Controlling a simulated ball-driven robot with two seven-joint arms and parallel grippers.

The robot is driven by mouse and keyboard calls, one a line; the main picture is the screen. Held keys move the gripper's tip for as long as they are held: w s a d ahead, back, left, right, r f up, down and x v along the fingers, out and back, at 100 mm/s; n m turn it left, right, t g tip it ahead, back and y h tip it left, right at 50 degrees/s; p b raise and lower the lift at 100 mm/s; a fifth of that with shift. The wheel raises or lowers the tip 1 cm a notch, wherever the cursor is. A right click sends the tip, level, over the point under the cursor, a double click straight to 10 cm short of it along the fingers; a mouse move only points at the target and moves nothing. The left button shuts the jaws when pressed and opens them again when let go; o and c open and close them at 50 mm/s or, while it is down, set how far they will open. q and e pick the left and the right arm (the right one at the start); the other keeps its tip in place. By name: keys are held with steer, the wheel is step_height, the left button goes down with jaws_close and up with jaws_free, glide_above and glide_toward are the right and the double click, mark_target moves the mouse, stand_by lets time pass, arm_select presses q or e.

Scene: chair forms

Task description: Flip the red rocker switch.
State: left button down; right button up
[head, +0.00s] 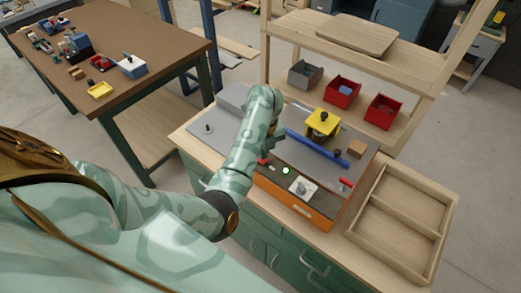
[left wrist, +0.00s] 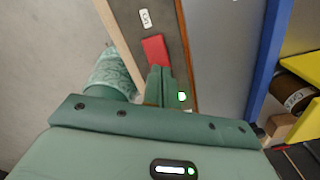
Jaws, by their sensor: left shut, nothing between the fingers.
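The red rocker switch (left wrist: 155,50) sits on the dark front panel of the machine and shows large in the left wrist view. In the head view only a small red part of it (head: 263,161) shows beside my left gripper (head: 270,146). My left gripper's green fingers (left wrist: 160,76) are shut with nothing between them. Their tips overlap the near end of the switch in the wrist view; I cannot tell whether they touch it. A lit green lamp (left wrist: 182,97) is just right of the fingers, and also shows in the head view (head: 285,170). My right gripper is out of view.
The panel also carries a white plate with a knob (head: 301,187) and a red handle (head: 346,184). Behind are a blue bar (head: 318,150) and a yellow block (head: 323,122). An empty wooden tray (head: 405,215) is at right; red bins (head: 342,92) stand on the shelf behind.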

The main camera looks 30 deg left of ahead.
arm_select(q)
steer(key=shift+f+b, duration=0.65)
steer(key=shift+f, duration=0.2)
steer(key=shift+r, duration=0.1)
steer(key=shift+r+p, duration=0.6)
steer(key=shift+p, duration=0.05)
step_height(320, 180, up, 6)
steer(key=p, duration=0.5)
steer(key=shift+f, duration=0.2)
